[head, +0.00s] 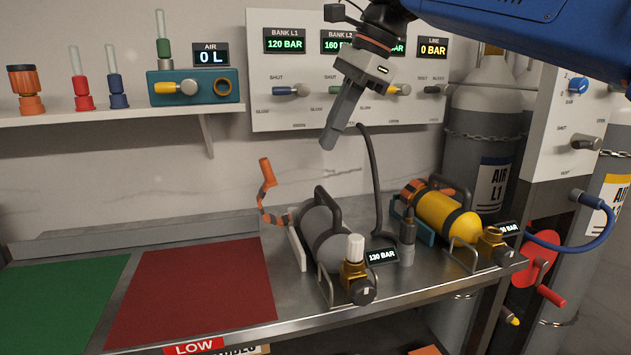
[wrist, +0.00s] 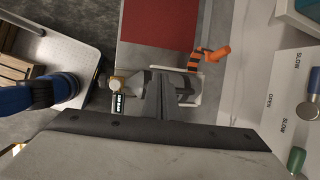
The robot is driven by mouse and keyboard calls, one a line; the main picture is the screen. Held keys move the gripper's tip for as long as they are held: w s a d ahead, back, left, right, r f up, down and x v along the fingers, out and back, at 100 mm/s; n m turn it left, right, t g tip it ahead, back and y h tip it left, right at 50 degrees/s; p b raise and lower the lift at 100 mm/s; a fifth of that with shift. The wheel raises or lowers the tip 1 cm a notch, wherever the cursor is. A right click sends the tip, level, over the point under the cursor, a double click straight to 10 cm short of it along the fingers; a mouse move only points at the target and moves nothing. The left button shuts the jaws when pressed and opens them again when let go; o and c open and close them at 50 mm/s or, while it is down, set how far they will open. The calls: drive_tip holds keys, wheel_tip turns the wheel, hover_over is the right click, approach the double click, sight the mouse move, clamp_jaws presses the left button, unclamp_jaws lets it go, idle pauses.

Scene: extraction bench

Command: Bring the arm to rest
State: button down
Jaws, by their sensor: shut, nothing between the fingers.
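My gripper (head: 328,143) is shut with nothing between its fingers. In the head view it hangs in the air in front of the white valve panel (head: 262,97), above the bench (head: 223,335). The fingers point down and slightly left. In the wrist view the shut fingers (wrist: 160,105) reach over the grey cylinder (wrist: 183,84), hiding part of it. In the head view the grey cylinder (head: 323,238) lies below the gripper, clear of it, beside a display reading 130 BAR (head: 382,256).
A yellow cylinder (head: 447,214) lies to the right on the bench. An orange strap (head: 268,190) rises behind the grey cylinder. A black hose (head: 373,180) hangs near my gripper. A shelf (head: 120,116) holds several fittings at left. The red mat (head: 195,290) and green mat (head: 55,305) are bare.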

drive_tip(key=s+d+f+n+t+h, duration=0.1)
drive_tip(key=s+d+f+n, duration=0.4)
drive_tip(key=d+f, duration=0.3)
drive_tip(key=s+d+f+n+t+h, duration=0.1)
drive_tip(key=s+d+f+n, duration=0.3)
drive_tip(key=f, duration=1.2)
drive_tip(key=s+d+f+n+t+h, duration=0.1)
drive_tip(key=s+d+f+n, duration=0.4)
drive_tip(key=s+d+f, duration=0.5)
drive_tip(key=d+f+h, duration=0.1)
drive_tip(key=d+f, duration=0.1)
drive_tip(key=d, duration=0.2)
drive_tip(key=shift+f+n+t+h, duration=0.15)
drive_tip(key=shift+n+t+h, duration=0.15)
